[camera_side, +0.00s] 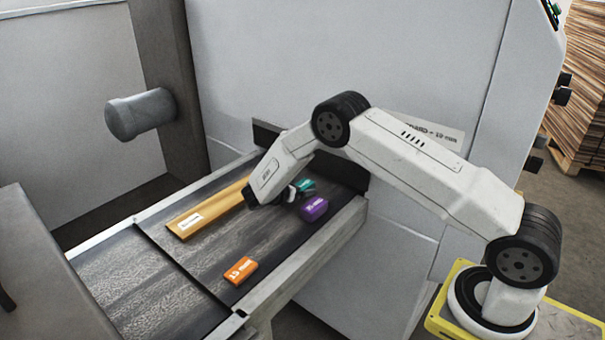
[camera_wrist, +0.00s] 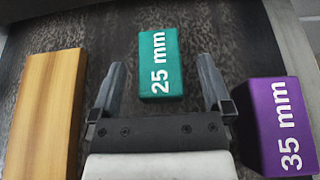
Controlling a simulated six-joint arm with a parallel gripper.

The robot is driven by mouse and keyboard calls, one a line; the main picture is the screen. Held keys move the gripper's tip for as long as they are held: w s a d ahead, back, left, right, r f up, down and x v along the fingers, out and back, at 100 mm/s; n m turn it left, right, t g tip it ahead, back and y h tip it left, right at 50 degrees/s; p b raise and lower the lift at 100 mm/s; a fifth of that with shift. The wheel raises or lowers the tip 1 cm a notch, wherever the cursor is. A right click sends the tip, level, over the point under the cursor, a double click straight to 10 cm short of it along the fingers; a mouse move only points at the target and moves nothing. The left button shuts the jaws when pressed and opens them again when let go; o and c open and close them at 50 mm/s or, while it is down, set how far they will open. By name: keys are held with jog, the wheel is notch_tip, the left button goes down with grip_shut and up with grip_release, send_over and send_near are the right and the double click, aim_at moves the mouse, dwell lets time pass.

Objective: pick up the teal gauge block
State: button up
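The teal gauge block (camera_wrist: 160,64), marked "25 mm", lies on the dark conveyor belt. In the wrist view it is ahead of my gripper (camera_wrist: 162,78), roughly centred between the two fingers, with a gap on each side. The fingers are apart and hold nothing. In the side view the teal block (camera_side: 306,185) shows just beyond my gripper (camera_side: 290,196), which partly hides it. I cannot tell from these views how high the fingertips are above the belt.
A purple block (camera_side: 314,208) marked "35 mm" lies close to the right finger side. A wooden board (camera_side: 212,208) lies to the left. An orange block (camera_side: 240,270) lies nearer the front. Metal rails (camera_side: 305,262) edge the belt, and a dark end wall (camera_side: 352,174) stands behind.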

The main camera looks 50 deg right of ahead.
grip_shut()
jog(key=shift+r, duration=0.1)
jog(key=shift+r, duration=0.7)
jog(key=s+a+r, duration=0.3)
jog(key=s+r, duration=0.8)
jog(key=s, duration=0.2)
jog(key=shift+s+a+r, duration=0.2)
jog(key=shift+s, duration=0.1)
